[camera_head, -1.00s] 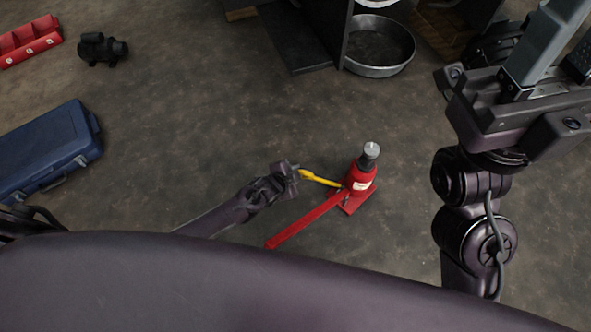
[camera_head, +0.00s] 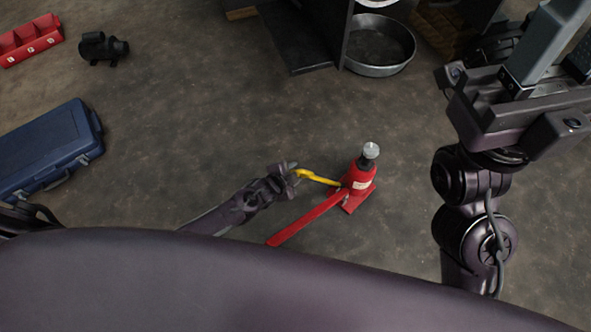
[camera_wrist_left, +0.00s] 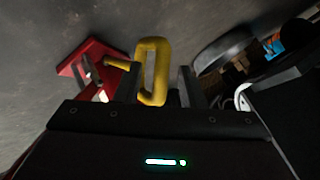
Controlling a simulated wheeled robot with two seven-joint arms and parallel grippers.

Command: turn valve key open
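A red bottle jack (camera_head: 361,178) with a silver top stands on the floor in the head view; its red handle (camera_head: 305,219) slopes down to the left. The yellow valve key (camera_head: 319,178) sticks out from its base. My left gripper (camera_head: 292,172) is at the key's outer end. In the left wrist view, the key's yellow loop (camera_wrist_left: 163,50) sits between the two fingers (camera_wrist_left: 160,88), close against the left one; contact at the right finger is unclear. My right gripper (camera_head: 568,35) is raised at the right, empty, fingers apart, its tips cut off by the frame.
A blue case (camera_head: 45,150) lies at the left. A red bin (camera_head: 30,42) and a dark device (camera_head: 103,48) are at the back left. A metal pan (camera_head: 379,47) stands beside dark machine parts at the back. The floor around the jack is clear.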

